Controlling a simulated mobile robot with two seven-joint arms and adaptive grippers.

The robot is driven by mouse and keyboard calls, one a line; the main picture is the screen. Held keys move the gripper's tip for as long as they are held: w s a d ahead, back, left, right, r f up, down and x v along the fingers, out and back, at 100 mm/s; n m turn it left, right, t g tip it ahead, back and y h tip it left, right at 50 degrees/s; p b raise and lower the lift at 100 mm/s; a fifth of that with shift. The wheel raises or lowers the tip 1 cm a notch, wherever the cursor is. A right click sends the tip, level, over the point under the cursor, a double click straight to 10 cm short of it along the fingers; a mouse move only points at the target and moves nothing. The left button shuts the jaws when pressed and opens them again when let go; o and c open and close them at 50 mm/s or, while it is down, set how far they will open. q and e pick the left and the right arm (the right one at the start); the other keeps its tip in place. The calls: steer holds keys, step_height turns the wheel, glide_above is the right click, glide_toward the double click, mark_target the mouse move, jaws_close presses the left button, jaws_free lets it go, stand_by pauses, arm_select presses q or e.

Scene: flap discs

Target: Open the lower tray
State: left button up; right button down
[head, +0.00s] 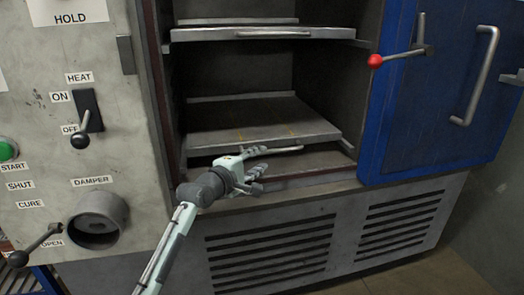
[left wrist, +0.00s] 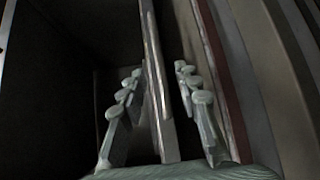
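The lower tray (head: 262,118) is a flat grey shelf low inside the open oven chamber. Its bar handle (head: 285,150) runs along its front edge, with the left part hidden behind my left gripper. My left gripper (head: 264,160) is at the left part of this handle, fingers pointing right. In the left wrist view its two fingers (left wrist: 157,95) stand apart, on either side of a long metal strip (left wrist: 156,75) that looks like the tray's front edge or handle. I cannot tell whether they touch it. My right gripper is not in view.
An upper tray (head: 262,33) with its own handle sits above. The blue oven door (head: 425,100) stands open at right, with a red-knobbed lever (head: 376,61). The control panel (head: 135,150) is at left. A vented panel (head: 270,250) lies below the chamber.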

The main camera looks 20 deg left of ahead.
mark_target(271, 152)
arm_select(q)
steer(key=x, duration=0.6)
steer(key=shift+w+d, duration=0.1)
steer(key=shift+w, duration=0.25)
steer(key=shift+w+d+b, duration=0.1)
steer(key=shift+w+b, duration=0.2)
steer(key=shift+w, duration=0.25)
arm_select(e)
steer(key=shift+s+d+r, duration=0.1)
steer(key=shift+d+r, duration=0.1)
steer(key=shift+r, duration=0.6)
arm_select(q)
jaws_close()
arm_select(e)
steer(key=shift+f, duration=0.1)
